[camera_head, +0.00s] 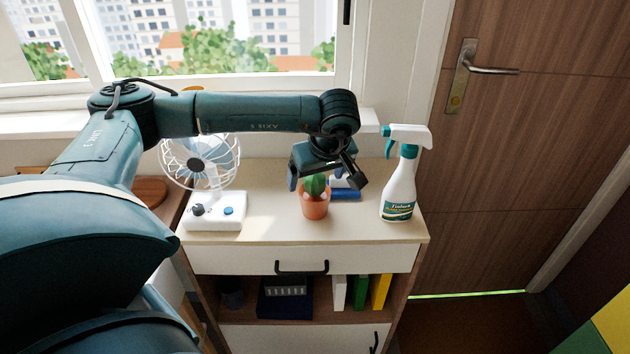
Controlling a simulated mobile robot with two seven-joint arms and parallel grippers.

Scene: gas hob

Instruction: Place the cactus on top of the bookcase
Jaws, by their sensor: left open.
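The cactus (315,201) is a green plant in a terracotta pot. It stands upright on the light wooden top of the bookcase (272,229), near the middle. My left gripper (326,181) is above the pot, with one finger on each side of the green plant in this view. The fingers are open. I cannot tell whether they touch the plant. The gripper hides part of the plant's upper end. My right gripper is out of view.
A white fan (214,210) stands left of the cactus, and a spray bottle (399,188) stands to the right. A blue object (345,194) lies behind the pot. Books (360,292) sit on the shelf below. A window is behind, and a door (500,150) is at right.

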